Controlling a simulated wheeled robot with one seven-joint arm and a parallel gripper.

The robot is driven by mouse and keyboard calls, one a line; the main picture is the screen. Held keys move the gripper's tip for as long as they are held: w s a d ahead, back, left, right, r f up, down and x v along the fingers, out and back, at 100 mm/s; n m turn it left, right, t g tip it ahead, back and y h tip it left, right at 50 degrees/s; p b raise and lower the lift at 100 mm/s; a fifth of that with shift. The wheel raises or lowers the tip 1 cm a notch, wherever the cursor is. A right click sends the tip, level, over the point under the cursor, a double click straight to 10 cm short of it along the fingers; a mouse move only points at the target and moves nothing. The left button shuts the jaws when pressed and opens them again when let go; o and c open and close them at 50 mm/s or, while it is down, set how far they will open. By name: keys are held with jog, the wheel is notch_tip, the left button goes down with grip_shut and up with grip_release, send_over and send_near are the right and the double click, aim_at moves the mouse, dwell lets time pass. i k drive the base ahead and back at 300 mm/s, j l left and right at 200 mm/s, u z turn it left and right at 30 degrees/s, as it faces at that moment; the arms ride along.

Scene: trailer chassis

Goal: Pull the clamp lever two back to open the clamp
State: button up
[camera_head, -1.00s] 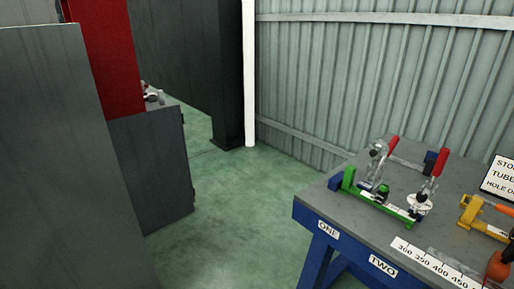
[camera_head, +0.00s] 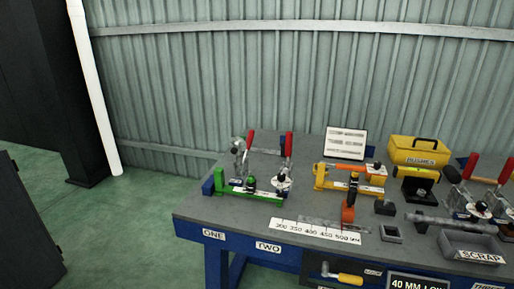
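Two toggle clamps with red levers stand at the left end of a grey-topped workbench (camera_head: 225,207) with a blue edge. One red lever (camera_head: 250,140) is at the left over a clamp with silvery parts. The other red lever (camera_head: 289,145) stands nearly upright over a clamp (camera_head: 282,183) at the right end of a green fixture (camera_head: 235,190). On the front edge, the label ONE (camera_head: 213,234) is left of the label TWO (camera_head: 268,247); the right lever is nearer above TWO. The clamps' jaws are too small to read. My gripper is not in view.
Right of the clamps are a yellow fixture (camera_head: 345,186), an orange-handled tool (camera_head: 348,214), a white ruler (camera_head: 315,230), a yellow box (camera_head: 414,150), a scrap tray (camera_head: 472,245) and more red-levered clamps (camera_head: 478,208). Green floor (camera_head: 115,225) is open left of the bench.

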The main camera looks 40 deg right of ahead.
aim_at(288, 134)
jog(key=i+l, duration=0.75)
jog(key=i, duration=0.1)
